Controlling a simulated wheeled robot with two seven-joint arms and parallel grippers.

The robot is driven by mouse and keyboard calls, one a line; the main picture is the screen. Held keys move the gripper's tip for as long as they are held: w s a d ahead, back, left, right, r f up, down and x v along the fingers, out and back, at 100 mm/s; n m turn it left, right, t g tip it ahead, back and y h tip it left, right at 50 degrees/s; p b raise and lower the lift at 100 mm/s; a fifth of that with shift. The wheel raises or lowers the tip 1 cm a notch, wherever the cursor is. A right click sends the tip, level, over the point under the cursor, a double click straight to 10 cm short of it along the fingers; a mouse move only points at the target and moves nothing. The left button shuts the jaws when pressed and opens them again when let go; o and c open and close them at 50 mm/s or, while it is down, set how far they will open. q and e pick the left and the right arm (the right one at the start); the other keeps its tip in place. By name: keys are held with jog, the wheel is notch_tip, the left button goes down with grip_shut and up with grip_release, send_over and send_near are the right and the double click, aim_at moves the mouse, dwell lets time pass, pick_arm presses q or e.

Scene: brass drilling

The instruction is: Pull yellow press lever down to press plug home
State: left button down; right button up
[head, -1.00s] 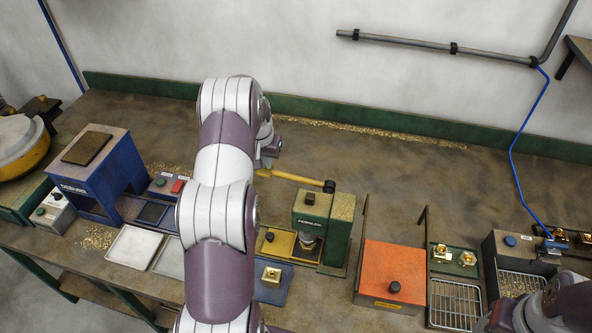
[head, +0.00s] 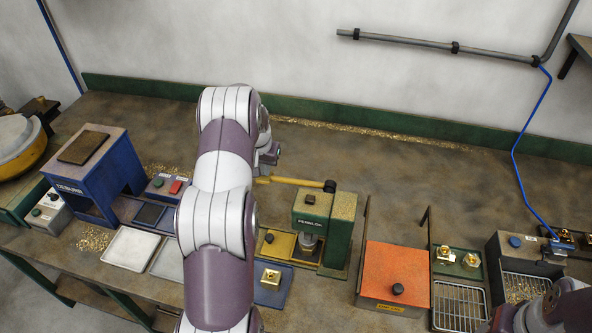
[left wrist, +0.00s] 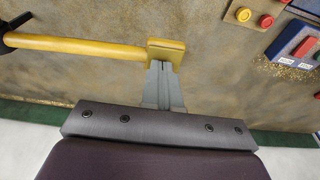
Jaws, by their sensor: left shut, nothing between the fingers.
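The green press (head: 323,222) stands at the middle of the bench. Its yellow lever (head: 298,182) runs left from a dark pivot, close to level, and ends in a flat yellow pad (left wrist: 166,50). My left gripper (left wrist: 163,68) is shut and empty. In the left wrist view its fingertips are at the pad's edge and seem to touch it. In the head view my left arm hides most of that hand. The press ram (head: 309,239) is above a yellow fixture (head: 279,245); the plug cannot be made out there. My right gripper is out of view.
A blue press-like machine (head: 98,170) and a box with red and green buttons (head: 167,187) are at the left. An orange box (head: 395,270) is right of the press. A brass part (head: 270,277) sits on a blue plate in front.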

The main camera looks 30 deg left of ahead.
aim_at(266, 178)
pick_arm(q)
jog(key=shift+s+a+f+b, duration=0.1)
jog(key=shift+a+f+b, duration=0.05)
jog(key=shift+f+b, duration=1)
jog(key=shift+s+f, duration=0.1)
jog(key=shift+f, duration=0.65)
jog(key=shift+d+f+b, duration=0.2)
jog(key=shift+b, duration=0.2)
jog(key=shift+f, duration=0.25)
jog(key=shift+r, duration=0.15)
